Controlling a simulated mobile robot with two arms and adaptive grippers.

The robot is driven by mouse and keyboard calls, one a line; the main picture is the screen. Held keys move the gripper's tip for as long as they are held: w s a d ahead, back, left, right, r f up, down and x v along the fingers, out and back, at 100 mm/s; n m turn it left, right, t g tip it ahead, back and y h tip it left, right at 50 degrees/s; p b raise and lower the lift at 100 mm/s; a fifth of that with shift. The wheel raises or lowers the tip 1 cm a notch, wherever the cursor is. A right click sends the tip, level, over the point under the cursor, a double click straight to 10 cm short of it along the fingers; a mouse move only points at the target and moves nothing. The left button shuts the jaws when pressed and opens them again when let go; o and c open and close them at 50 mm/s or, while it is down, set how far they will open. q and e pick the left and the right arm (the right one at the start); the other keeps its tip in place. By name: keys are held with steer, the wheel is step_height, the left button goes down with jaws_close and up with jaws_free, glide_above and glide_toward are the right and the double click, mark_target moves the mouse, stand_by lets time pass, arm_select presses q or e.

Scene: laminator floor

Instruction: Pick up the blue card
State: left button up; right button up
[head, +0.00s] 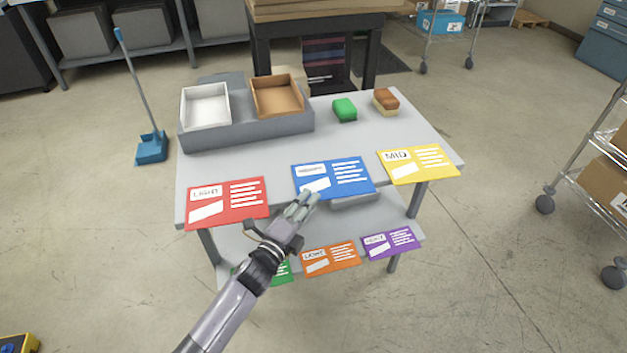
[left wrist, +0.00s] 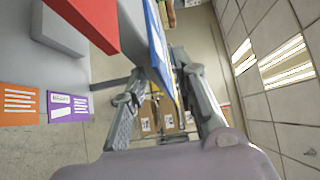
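The blue card (head: 335,178) lies flat at the middle of the table's front edge, with its near side jutting past the edge. In the left wrist view the blue card (left wrist: 157,40) shows nearly edge-on. My left gripper (head: 303,202) is at the card's near left corner and covers a little of it. In the left wrist view my left gripper (left wrist: 158,70) has its fingers apart, with the card's edge between them, closer to the right-hand finger. I cannot tell whether a finger touches the card. My right gripper is not in view.
A red card (head: 228,203) and a yellow card (head: 418,164) flank it on the table (head: 250,166). Orange (head: 330,259), purple (head: 391,243) and green (head: 280,272) cards lie on the lower shelf. A grey holder (head: 245,132) with two trays, a green block (head: 344,110) and a sponge (head: 386,101) stand behind.

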arm_select(q)
steer(key=shift+c, duration=0.4)
jaws_close()
